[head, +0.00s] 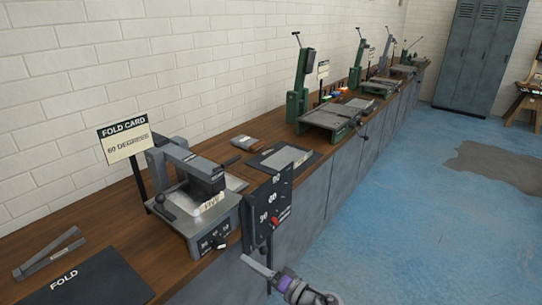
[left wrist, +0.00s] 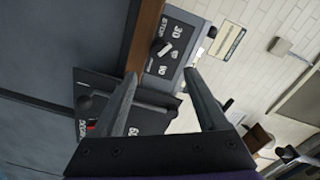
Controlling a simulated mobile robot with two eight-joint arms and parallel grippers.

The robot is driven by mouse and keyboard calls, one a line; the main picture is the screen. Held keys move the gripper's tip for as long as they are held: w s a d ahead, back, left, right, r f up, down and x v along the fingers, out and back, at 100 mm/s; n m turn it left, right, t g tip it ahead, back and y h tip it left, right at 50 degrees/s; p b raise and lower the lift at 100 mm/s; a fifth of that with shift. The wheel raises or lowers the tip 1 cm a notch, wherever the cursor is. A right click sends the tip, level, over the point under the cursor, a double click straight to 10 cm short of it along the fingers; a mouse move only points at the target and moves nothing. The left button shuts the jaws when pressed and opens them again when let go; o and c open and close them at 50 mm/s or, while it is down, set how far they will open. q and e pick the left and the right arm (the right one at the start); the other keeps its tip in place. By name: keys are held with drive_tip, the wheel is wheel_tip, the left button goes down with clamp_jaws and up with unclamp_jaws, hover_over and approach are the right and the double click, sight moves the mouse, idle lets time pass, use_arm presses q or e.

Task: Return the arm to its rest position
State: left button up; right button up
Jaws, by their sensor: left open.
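My left gripper (head: 258,264) is low in the head view, in front of the bench's front face and just below the dark angle plate. Its fingers are apart with nothing between them. In the left wrist view the two open fingers (left wrist: 163,88) point toward the grey machine's control panel (left wrist: 172,50) and its knob, with a clear gap between them. The black angle plate (left wrist: 100,105) lies partly behind one finger. My right gripper is not in view.
The wooden bench (head: 110,240) runs along the brick wall. It bears a grey folding machine (head: 205,215), a "FOLD CARD 60 DEGREES" sign (head: 124,139), a black FOLD mat (head: 85,280) and green machines (head: 325,118). The angle plate (head: 262,205) with a red pointer hangs at the bench front. Blue floor (head: 390,220) at right is open.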

use_arm(q)
drive_tip(key=s+a+f+g+h, duration=0.2)
drive_tip(key=s+a+g+h, duration=0.4)
drive_tip(key=s+a, duration=0.7)
drive_tip(key=s+d+f+n+h, duration=0.15)
drive_tip(key=s+h, duration=0.25)
drive_tip(key=s, duration=0.4)
drive_tip(key=s+f+n+h, duration=0.1)
drive_tip(key=s+f+h, duration=0.1)
drive_tip(key=s+h, duration=0.45)
wheel_tip(320, 180, up, 16)
drive_tip(key=t+y+p, duration=0.1)
drive_tip(key=y+p, duration=0.1)
drive_tip(key=p, duration=1.2)
drive_tip(key=shift+w, duration=0.2)
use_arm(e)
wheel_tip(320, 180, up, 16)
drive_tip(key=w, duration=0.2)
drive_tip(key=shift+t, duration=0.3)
use_arm(q)
drive_tip(key=shift+s, duration=0.1)
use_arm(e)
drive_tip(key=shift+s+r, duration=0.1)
